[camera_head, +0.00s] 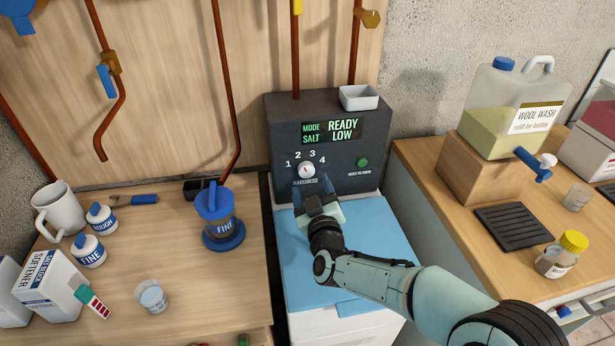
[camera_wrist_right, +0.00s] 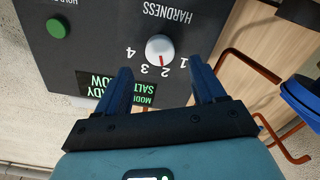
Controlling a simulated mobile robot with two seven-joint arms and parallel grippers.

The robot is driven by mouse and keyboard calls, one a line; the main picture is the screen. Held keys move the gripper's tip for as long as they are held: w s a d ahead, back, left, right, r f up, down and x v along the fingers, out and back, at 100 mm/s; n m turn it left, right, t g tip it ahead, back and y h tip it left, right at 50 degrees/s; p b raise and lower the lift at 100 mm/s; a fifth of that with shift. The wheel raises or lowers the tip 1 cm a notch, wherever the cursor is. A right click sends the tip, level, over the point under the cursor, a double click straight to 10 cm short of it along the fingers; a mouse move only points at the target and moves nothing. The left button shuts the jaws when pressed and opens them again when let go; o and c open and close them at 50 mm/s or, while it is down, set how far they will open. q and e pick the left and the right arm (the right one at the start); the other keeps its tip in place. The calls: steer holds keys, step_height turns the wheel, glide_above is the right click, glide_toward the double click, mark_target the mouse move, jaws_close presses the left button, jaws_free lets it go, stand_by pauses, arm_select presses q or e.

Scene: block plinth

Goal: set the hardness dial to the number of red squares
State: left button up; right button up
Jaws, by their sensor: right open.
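The white hardness dial (camera_head: 306,170) is on the front of the dark control box (camera_head: 340,180), below the numbers 1 to 4. In the right wrist view the dial (camera_wrist_right: 159,48) appears upside down, and its red mark points at about 2. My right gripper (camera_head: 312,190) is open and empty just in front of the dial. In the right wrist view its blue fingers (camera_wrist_right: 161,72) are spread, with the dial beyond the gap, seemingly untouched. A test strip (camera_head: 93,301) with several red squares leans by the softener box (camera_head: 48,287); their exact count is hard to read. My left gripper is out of view.
The box display (camera_head: 331,131) reads READY and LOW. A green button (camera_head: 363,162) sits right of the dial, and a white tray (camera_head: 359,97) is on top. Cups and bottles stand left; a wool wash jug (camera_head: 512,105) stands right.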

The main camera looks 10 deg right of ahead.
mark_target(307, 172)
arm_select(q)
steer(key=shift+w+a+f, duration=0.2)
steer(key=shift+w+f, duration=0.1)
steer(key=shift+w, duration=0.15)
arm_select(e)
steer(key=shift+w, duration=2.8)
steer(key=c, duration=1.1)
steer(key=shift+o, duration=0.2)
